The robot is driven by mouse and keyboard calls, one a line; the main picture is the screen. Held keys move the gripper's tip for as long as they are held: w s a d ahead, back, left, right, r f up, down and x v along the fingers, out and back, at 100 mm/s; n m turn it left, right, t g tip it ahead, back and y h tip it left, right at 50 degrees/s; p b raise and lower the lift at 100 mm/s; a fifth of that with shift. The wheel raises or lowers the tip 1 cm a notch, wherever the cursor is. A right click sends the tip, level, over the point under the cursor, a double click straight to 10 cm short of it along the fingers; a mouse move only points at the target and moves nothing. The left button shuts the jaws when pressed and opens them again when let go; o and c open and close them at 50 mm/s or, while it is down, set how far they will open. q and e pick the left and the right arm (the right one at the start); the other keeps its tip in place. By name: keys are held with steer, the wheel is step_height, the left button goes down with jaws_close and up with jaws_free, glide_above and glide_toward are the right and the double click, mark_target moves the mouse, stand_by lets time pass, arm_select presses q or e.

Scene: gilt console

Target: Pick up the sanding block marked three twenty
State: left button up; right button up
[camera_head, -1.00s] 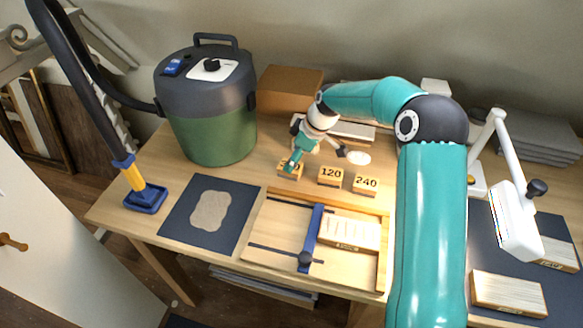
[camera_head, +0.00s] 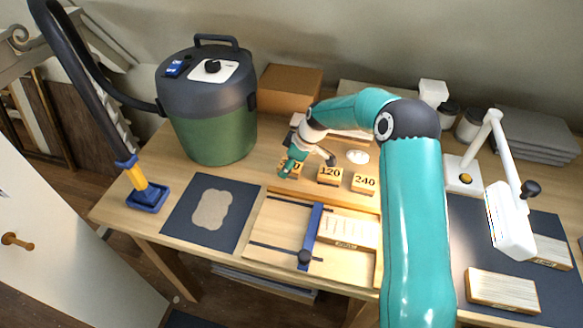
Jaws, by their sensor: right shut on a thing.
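Three small wooden sanding blocks stand in a row on the bench behind the wooden jig. The middle block (camera_head: 330,175) is marked 120 and the right block (camera_head: 364,183) is marked 240. The leftmost block (camera_head: 295,171) is partly hidden by my right gripper (camera_head: 287,168), and only the end of its marking shows, ending in 0. My right gripper reaches down from above and is shut on this leftmost block. I cannot tell whether the block is clear of the bench. My left gripper is not in view.
A green shop vacuum (camera_head: 210,105) stands at the left, with a cardboard box (camera_head: 290,88) behind. The jig (camera_head: 277,217) with a blue bar lies in front. A dark mat with sandpaper (camera_head: 212,210) is at left. A white lamp (camera_head: 510,220) stands right of my arm.

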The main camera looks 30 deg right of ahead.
steer(key=shift+c, duration=1)
steer(key=shift+r, duration=0.15)
steer(key=shift+r, duration=0.6)
step_height(320, 180, up, 18)
steer(key=b, duration=0.1)
steer(key=shift+r+b, duration=0.25)
steer(key=shift+b, duration=0.05)
